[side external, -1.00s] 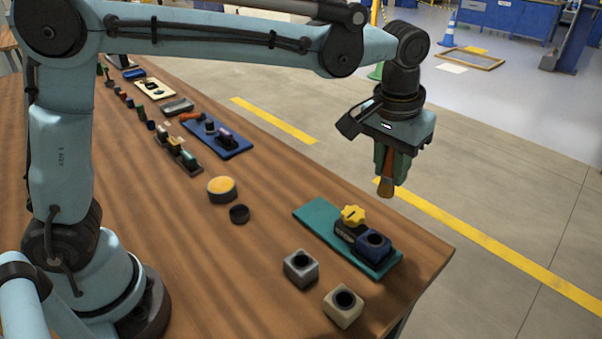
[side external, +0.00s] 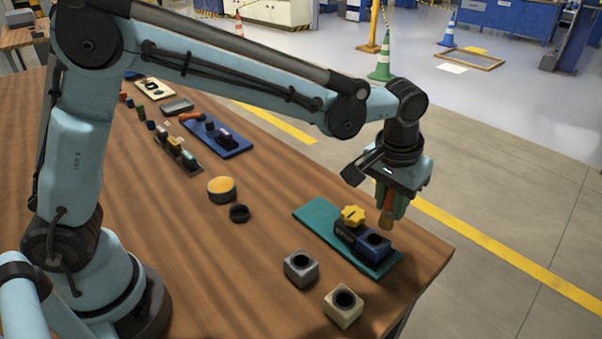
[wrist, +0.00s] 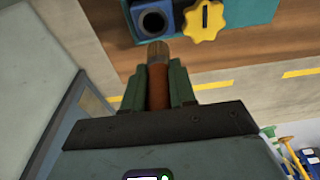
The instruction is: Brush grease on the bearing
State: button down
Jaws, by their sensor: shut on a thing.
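My gripper (side external: 391,205) is shut on a brush (side external: 386,222) with a reddish-brown handle and tan bristles pointing down. The brush also shows between the green fingers in the wrist view (wrist: 158,75). It is held above the blue bearing block (side external: 373,243), which has a dark round bore. The block sits on a teal plate (side external: 316,217) beside a yellow star knob (side external: 352,215). In the wrist view the brush tip appears just below the blue block (wrist: 150,18); I cannot tell whether they touch. A round tin with an orange-yellow top (side external: 221,186), perhaps grease, stands on the table.
A small black ring (side external: 239,213) lies near the tin. A grey block (side external: 300,268) and a beige block (side external: 343,305), both with dark bores, stand in front of the plate. A blue plate with parts (side external: 219,137) lies farther back on the wooden table.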

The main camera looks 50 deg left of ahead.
jog(key=shift+s+f, duration=0.75)
jog(key=shift+s, duration=1.9)
jog(key=shift+w, duration=2.7)
jog(key=shift+s, duration=2.85)
jog(key=shift+w, duration=2.75)
jog(key=shift+w+r, duration=0.1)
jog(key=shift+r, duration=4)
